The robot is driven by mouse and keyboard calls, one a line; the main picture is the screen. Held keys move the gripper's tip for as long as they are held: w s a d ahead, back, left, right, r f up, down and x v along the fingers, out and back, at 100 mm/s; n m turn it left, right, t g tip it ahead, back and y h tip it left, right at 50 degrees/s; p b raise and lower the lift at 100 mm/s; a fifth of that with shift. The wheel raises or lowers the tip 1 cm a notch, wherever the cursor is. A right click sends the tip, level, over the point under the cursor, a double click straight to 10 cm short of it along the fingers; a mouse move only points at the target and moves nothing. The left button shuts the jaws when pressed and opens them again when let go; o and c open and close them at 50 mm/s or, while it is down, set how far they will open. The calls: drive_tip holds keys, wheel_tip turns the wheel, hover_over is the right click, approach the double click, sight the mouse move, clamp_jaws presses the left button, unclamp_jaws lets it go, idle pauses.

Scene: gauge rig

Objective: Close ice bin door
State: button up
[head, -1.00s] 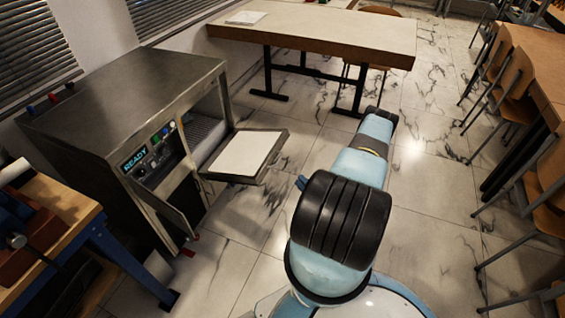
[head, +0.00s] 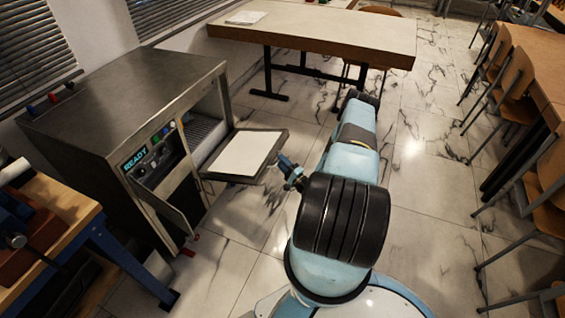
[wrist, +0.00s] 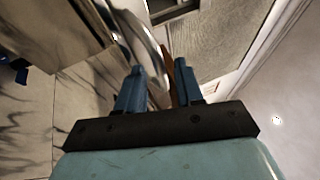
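A steel machine (head: 120,90) with a READY display stands at the left of the head view. Its upper flap door (head: 242,155) hangs open, about level, with a pale inner panel. A narrower lower door (head: 165,209) stands ajar on the machine's front. I cannot tell from any label which one is the ice bin door. My gripper (head: 284,168) is just right of the flap's outer edge; contact cannot be made out. In the wrist view my gripper (wrist: 158,80) has its two blue fingers apart, with a curved metallic shape and a brown strip showing between or behind them.
A wooden table (head: 320,35) stands behind the machine. A workbench (head: 60,225) with tools is at the lower left. Chairs (head: 510,95) and desks line the right side. The marble floor (head: 430,190) between is clear.

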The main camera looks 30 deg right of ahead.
drive_tip(key=shift+w, duration=0.1)
clamp_jaws()
idle(0.3)
idle(1.1)
